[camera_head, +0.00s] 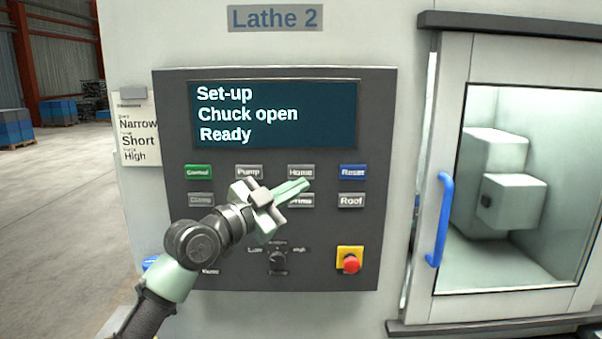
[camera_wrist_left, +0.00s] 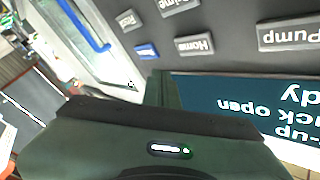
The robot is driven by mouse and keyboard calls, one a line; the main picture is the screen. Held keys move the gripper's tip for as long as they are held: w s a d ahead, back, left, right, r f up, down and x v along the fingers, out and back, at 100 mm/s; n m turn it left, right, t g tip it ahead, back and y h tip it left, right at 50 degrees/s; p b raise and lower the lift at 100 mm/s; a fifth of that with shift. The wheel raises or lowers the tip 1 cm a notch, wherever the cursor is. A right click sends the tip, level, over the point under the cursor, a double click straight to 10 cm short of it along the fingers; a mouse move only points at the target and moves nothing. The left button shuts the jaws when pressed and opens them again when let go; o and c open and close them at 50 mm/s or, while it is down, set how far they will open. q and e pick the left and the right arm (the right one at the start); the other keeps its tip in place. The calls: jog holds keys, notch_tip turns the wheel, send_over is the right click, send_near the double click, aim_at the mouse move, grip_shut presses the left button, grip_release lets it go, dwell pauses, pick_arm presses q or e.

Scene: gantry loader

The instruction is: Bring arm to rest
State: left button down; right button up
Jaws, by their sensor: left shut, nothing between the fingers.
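My left arm comes in from the lower left of the head view. My left gripper (camera_head: 292,190) is shut and empty in front of the button panel, its fingers pointing right, just below the Home button (camera_head: 301,171). It covers part of the lower button row; I cannot tell whether it touches the panel. In the left wrist view the shut fingers (camera_wrist_left: 162,88) point toward the Home button (camera_wrist_left: 194,45). The display (camera_head: 275,113) reads Set-up, Chuck open, Ready. My right gripper is not in view.
The control panel (camera_head: 172,100) also carries a red stop button (camera_head: 349,263) and a rotary knob (camera_head: 278,260). A lathe door with a blue handle (camera_head: 441,220) stands at the right. A card (camera_head: 138,130) hangs left of the panel. Open floor (camera_head: 60,200) lies at the left.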

pick_arm(q)
jog(key=shift+f, duration=0.1)
